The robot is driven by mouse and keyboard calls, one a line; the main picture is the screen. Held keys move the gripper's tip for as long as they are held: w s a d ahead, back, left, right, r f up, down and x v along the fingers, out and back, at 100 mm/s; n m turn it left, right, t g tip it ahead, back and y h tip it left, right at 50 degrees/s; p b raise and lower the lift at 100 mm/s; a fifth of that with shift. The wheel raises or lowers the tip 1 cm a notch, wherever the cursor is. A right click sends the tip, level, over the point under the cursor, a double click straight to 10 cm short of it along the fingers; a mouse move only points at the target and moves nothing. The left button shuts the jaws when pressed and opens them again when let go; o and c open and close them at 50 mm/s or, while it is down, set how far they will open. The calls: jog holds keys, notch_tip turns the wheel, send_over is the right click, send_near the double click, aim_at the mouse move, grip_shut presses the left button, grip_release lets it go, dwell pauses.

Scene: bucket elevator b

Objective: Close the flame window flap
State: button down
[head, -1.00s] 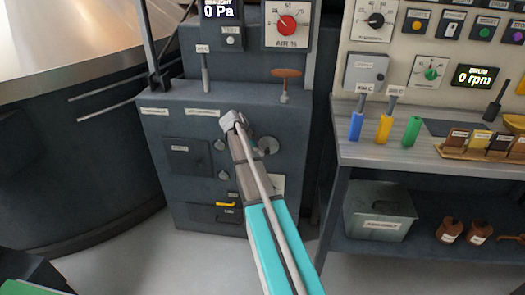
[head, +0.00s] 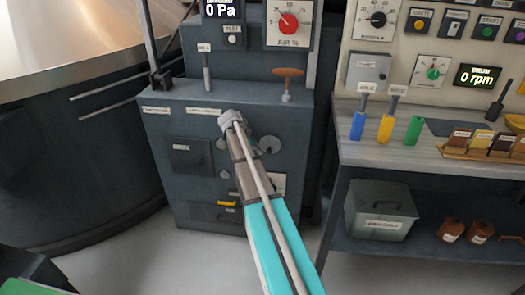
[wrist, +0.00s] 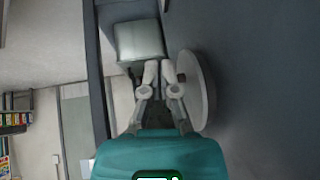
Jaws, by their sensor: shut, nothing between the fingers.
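A grey round disc (head: 269,145), which looks like the flame window flap, is on the front of the dark furnace cabinet (head: 190,120), just right of my arm. In the wrist view the same disc (wrist: 197,90) is seen nearly edge-on against the dark panel. My gripper (wrist: 158,68) is shut and empty, with its fingers together just left of the disc in the wrist view. I cannot tell whether they touch it. In the head view my arm hides the fingers and the cabinet face behind it, perhaps with part of the window.
A red-brown T-handle (head: 287,74) and a grey lever (head: 207,75) stand on the cabinet top. A square hatch (head: 190,157) is left of my arm. A workbench (head: 345,150) stands close on the right, with a grey bin (head: 381,212) below. Floor in front is clear.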

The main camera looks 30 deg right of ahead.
jog(key=w+a+r+p, duration=0.2)
jog(key=w+a, duration=0.4)
jog(key=a, duration=0.4)
jog(key=shift+w+a+r, duration=0.15)
jog(key=shift+a+r, duration=0.15)
jog(key=shift+a, duration=0.05)
jog(key=s+r+n+t+h+b, duration=0.1)
jog(key=s+n+t+h+b, duration=0.2)
jog(key=n, duration=0.9)
jog(key=s+a+r+n+t+h+b, duration=0.1)
jog(key=s+n+t+h, duration=0.3)
jog(key=n, duration=0.8)
jog(key=shift+s+r+t+b, duration=0.3)
jog(key=shift+s+r+b, duration=0.4)
jog(key=shift+s+b, duration=0.3)
